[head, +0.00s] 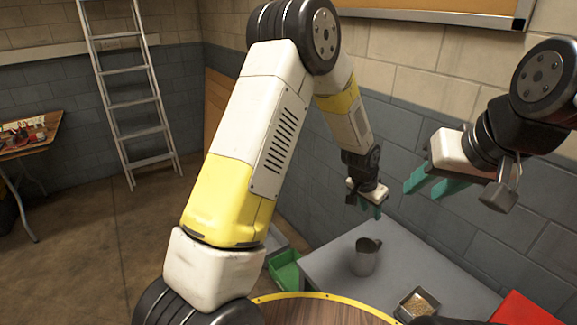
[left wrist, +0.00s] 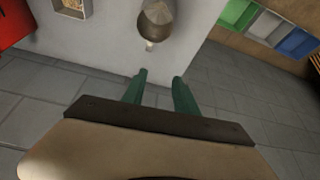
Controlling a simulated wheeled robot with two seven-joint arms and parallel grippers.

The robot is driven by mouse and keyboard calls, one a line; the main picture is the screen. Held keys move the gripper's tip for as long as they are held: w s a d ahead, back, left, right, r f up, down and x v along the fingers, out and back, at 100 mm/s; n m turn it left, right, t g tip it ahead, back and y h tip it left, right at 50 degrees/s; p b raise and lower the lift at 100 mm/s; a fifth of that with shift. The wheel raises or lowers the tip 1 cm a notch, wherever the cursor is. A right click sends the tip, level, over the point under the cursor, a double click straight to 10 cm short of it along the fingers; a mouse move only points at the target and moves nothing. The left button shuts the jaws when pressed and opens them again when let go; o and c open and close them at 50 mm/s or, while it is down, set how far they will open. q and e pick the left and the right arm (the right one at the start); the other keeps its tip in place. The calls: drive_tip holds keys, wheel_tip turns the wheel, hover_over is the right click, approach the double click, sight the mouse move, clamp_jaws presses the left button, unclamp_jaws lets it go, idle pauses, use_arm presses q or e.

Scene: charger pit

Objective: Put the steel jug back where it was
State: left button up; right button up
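The steel jug (head: 364,262) stands upright on a grey table (head: 325,262) near the wall. In the left wrist view the jug (left wrist: 156,22) is just beyond my fingertips, with its handle side towards me. My left gripper (head: 370,209) is above the table, behind and above the jug and apart from it. Its two green fingers (left wrist: 159,80) are spread with nothing between them. My right gripper (head: 431,184) is raised at the right, its green fingers apart and empty, well clear of the jug.
A metal tray of grain (head: 417,303) and a red object (head: 525,310) are at the right. A green bin (head: 285,272) stands left of the grey table. A round wooden top with a yellow rim (head: 315,296) is in front. A ladder (head: 130,100) leans at the back left.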

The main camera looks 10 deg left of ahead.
use_arm(q)
drive_tip(key=s+a+r+n, duration=0.1)
drive_tip(key=s+a+r, duration=0.2)
drive_tip(key=a+r, duration=0.3)
drive_tip(key=s+a+r+n+t, duration=0.1)
drive_tip(key=s+a+r+n, duration=0.15)
drive_tip(key=a+r, duration=0.4)
drive_tip(key=s+a+r+n, duration=0.1)
drive_tip(key=s+a+r, duration=0.2)
drive_tip(key=r, duration=0.6)
drive_tip(key=s+a+r+n, duration=0.1)
drive_tip(key=s+a+r, duration=0.1)
drive_tip(key=s, duration=0.4)
drive_tip(key=s+a+r+n+t, duration=0.1)
drive_tip(key=s+a+r, duration=0.1)
drive_tip(key=s+a, duration=0.2)
drive_tip(key=s+a+r+n+y, duration=0.1)
drive_tip(key=s+a+r, duration=0.1)
drive_tip(key=s, duration=0.6)
drive_tip(key=shift+a+t, duration=0.3)
drive_tip(key=shift+a, duration=0.4)
drive_tip(key=shift+w+r, duration=0.1)
